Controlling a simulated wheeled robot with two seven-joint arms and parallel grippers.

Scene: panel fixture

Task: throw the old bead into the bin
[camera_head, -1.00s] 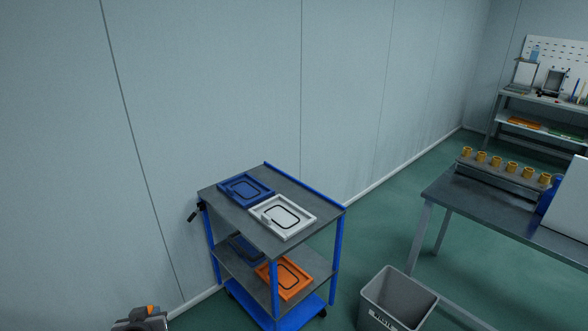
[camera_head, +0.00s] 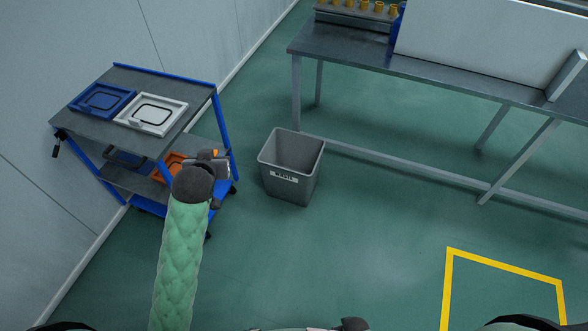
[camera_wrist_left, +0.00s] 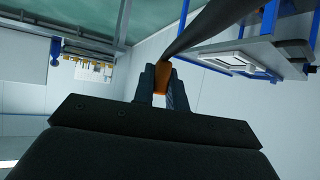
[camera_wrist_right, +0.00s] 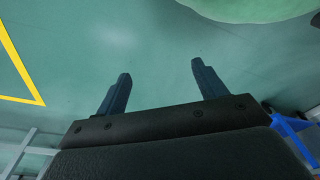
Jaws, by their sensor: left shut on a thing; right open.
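My left gripper (camera_head: 207,155) is in front of the trolley, to the left of the bin. In the left wrist view, its fingers (camera_wrist_left: 163,75) are shut on a small orange piece (camera_wrist_left: 162,80). A dark strip (camera_wrist_left: 210,25), which looks like the old bead, runs from beside this piece up to the right. I cannot tell the strip's full length. The grey bin (camera_head: 290,186) stands open on the floor with a label on its front; the visible inside looks empty. My right gripper (camera_wrist_right: 160,70) is open and empty over the green floor in the right wrist view.
The blue-framed trolley (camera_head: 190,92) carries a blue panel (camera_head: 103,100) and a white panel (camera_head: 150,113) on top, and an orange one (camera_head: 172,165) below. A metal table (camera_head: 400,65) stands behind the bin. Yellow floor tape (camera_head: 505,263) lies right; the floor between is clear.

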